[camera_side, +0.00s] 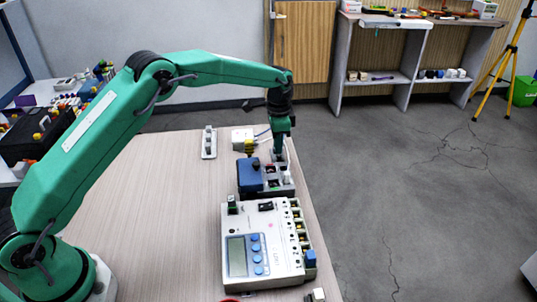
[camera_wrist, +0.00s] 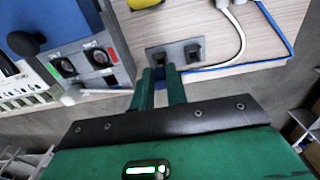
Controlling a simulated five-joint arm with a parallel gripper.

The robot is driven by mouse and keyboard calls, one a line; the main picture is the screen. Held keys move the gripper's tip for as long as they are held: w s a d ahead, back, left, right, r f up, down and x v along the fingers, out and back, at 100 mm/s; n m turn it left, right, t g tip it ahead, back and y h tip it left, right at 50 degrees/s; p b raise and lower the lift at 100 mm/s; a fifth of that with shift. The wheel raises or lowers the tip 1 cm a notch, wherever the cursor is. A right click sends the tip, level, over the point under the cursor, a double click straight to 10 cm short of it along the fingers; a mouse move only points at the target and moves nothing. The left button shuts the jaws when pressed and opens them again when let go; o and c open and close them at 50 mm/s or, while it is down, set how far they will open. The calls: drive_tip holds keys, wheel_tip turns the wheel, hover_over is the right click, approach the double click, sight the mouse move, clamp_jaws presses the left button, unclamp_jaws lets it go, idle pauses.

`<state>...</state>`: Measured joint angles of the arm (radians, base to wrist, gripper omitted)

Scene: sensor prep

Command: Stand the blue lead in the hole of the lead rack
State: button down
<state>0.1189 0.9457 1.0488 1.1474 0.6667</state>
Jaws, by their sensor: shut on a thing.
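My gripper (camera_side: 281,148) is low over the far right part of the table, beyond the blue box. In the wrist view, my gripper (camera_wrist: 160,75) has its two fingers close together. A blue cable (camera_wrist: 235,65), which appears to be the blue lead, loops from the upper right down to the fingers. Its held end is hidden between them. Just beyond the fingertips is a dark grey plate (camera_wrist: 175,47) with two black raised parts, perhaps the lead rack. I cannot see its hole or whether the lead touches it.
A blue box (camera_side: 249,174) with a grey panel stands in front of my gripper. A large pale meter (camera_side: 238,252) is nearer. A white box (camera_side: 242,136) and a pale strip with dark knobs (camera_side: 209,143) stand behind. The table's left part is clear.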

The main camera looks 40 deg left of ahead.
drive_tip(key=shift+f, duration=1.05)
idle(4.0)
drive_tip(key=c, duration=1.2)
unclamp_jaws()
drive_tip(key=shift+o, duration=0.2)
drive_tip(key=shift+r, duration=0.15)
drive_tip(key=shift+r, duration=3.35)
drive_tip(key=shift+r, duration=0.1)
